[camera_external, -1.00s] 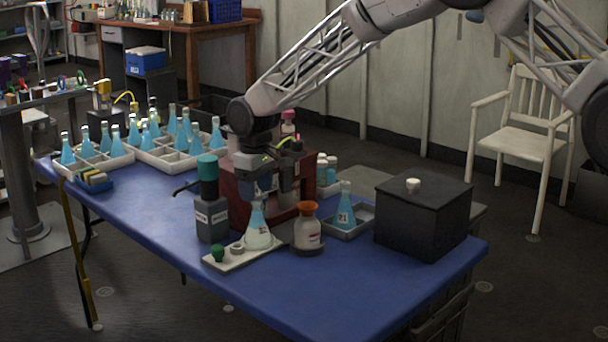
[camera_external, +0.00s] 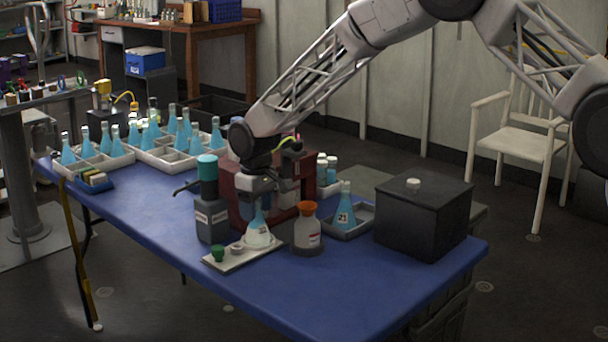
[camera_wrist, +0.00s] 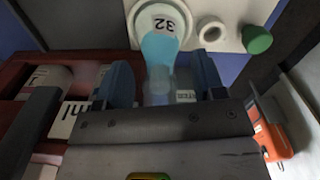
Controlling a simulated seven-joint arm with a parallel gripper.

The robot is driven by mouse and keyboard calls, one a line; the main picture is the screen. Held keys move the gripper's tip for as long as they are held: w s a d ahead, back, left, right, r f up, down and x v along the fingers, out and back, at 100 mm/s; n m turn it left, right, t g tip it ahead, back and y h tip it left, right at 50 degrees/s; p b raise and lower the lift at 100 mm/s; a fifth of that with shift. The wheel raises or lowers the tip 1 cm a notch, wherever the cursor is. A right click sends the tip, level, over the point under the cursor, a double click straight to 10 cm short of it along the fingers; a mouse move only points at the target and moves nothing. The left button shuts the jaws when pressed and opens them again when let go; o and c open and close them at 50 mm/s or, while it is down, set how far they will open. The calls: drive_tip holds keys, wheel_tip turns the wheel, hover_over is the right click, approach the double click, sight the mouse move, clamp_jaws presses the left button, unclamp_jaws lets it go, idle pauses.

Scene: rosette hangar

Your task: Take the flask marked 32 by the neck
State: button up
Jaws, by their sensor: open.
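The flask marked 32 (camera_wrist: 160,45) holds pale blue liquid and stands upright on a small white tray (camera_external: 238,259) at the table's front. Its number reads upside down in the wrist view. It also shows in the external view (camera_external: 257,236), with the top of its neck hidden by my gripper (camera_external: 258,190). In the wrist view my gripper (camera_wrist: 163,82) is open, with one blue-grey finger on each side of the neck. Gaps show between the neck and both fingers.
A grey bottle with a teal cap (camera_external: 210,212) stands close left, and an orange-capped bottle (camera_external: 307,235) close right. A dark red rack (camera_external: 239,205) is just behind. A flask marked 21 (camera_external: 345,210) and a black box (camera_external: 423,220) are farther right. The front-right table is clear.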

idle(0.4)
drive_tip(key=c, duration=0.8)
drive_tip(key=shift+c, duration=0.2)
drive_tip(key=shift+r, duration=0.25)
drive_tip(key=shift+r, duration=0.55)
wheel_tip(320, 180, up, 2)
drive_tip(key=shift+r, duration=0.1)
drive_tip(key=s+d+r, duration=0.1)
drive_tip(key=s+d, duration=1)
drive_tip(key=shift+s+d+r, duration=0.15)
